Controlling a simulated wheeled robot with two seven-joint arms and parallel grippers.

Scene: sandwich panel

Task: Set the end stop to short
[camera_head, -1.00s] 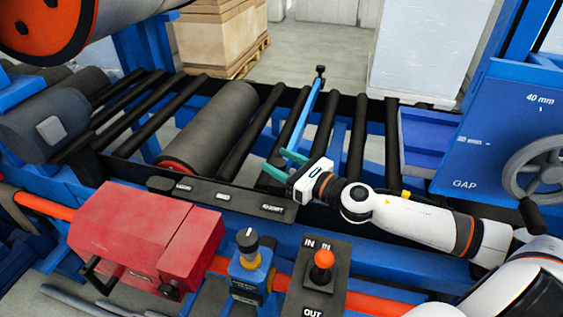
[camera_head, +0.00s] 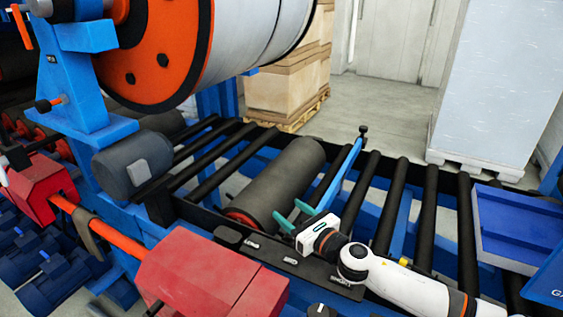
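The end stop (camera_head: 343,165) is a blue bar lying across the black rollers, with a black knob at its far end. It sits just right of a thick grey roller; its near end is hidden by my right gripper. My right gripper (camera_head: 284,213) is at the bar's near end, its teal fingers apart and pointing left. I see nothing between them; whether it touches the bar I cannot tell. A dark label plate (camera_head: 315,272) with several small white labels lies along the near rail, below the gripper; the lettering is too small to read surely. My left gripper is not in view.
The grey roller (camera_head: 285,182) lies left of the bar. A red box (camera_head: 210,278) stands in front of the rail. A large orange-flanged coil (camera_head: 165,65) hangs at upper left. A blue tray (camera_head: 518,225) is at the right. Bare rollers lie between bar and tray.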

